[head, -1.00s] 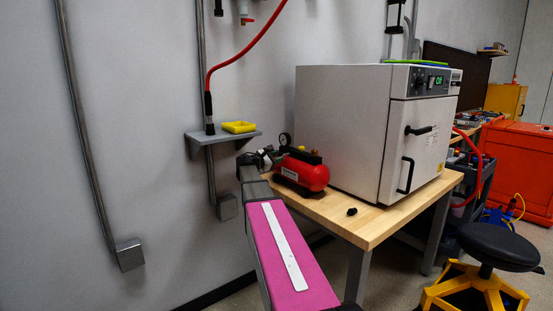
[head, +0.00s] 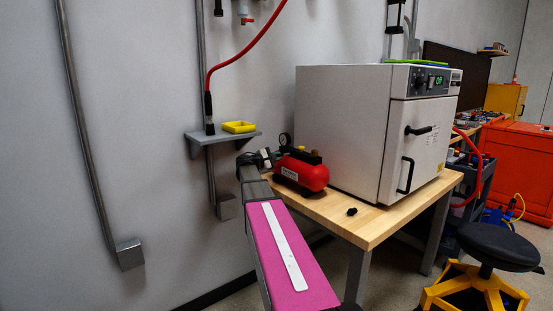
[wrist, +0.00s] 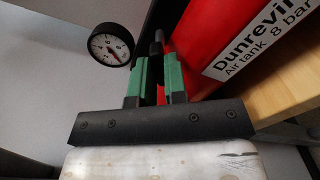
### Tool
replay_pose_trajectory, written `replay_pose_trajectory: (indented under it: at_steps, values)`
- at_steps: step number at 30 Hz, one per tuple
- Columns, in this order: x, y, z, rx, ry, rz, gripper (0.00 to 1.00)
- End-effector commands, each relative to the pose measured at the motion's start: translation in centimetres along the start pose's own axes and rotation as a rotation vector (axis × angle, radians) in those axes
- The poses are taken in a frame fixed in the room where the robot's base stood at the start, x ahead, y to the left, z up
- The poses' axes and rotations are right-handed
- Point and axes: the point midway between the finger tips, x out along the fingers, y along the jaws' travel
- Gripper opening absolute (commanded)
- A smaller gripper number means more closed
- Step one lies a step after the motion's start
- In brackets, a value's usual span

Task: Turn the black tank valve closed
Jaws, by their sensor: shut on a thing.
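The red air tank (head: 304,175) stands on the wooden bench beside the white oven, with a round pressure gauge (head: 285,139) on its left end. In the wrist view the tank (wrist: 205,30) fills the upper right, with a white label reading "Air tank 8 bar". The gauge also shows there (wrist: 110,45), to the left of the fingers. My gripper (wrist: 159,75) has green fingers, close together and shut on the black valve (wrist: 157,42), whose dark end shows just beyond the fingertips. In the head view my gripper (head: 268,156) is at the tank's left end; the valve is hidden there.
The white oven (head: 345,130) stands close behind the tank. A small black knob (head: 352,211) lies on the bench (head: 365,228). A wall shelf (head: 205,138) with a yellow tray (head: 239,127) and a red hose (head: 240,57) are at the left. A black stool (head: 497,243) is at the right.

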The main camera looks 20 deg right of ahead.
Motion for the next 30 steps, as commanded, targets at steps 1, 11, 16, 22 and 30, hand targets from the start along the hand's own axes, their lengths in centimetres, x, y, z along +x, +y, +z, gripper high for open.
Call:
replay_pose_trajectory:
  at_steps: [1, 11, 16, 22, 30]
  values:
    - [-0.04, -0.08, 0.03, 0.043, 0.000, -0.002, 0.00]
    - [-0.05, -0.09, 0.03, 0.338, 0.000, -0.002, 0.00]
    - [-0.05, -0.09, 0.03, 0.456, 0.001, -0.002, 0.00]
    - [-0.06, -0.10, 0.03, 0.550, 0.001, -0.002, 0.00]
    - [-0.06, -0.11, 0.03, 0.606, 0.001, -0.003, 0.00]
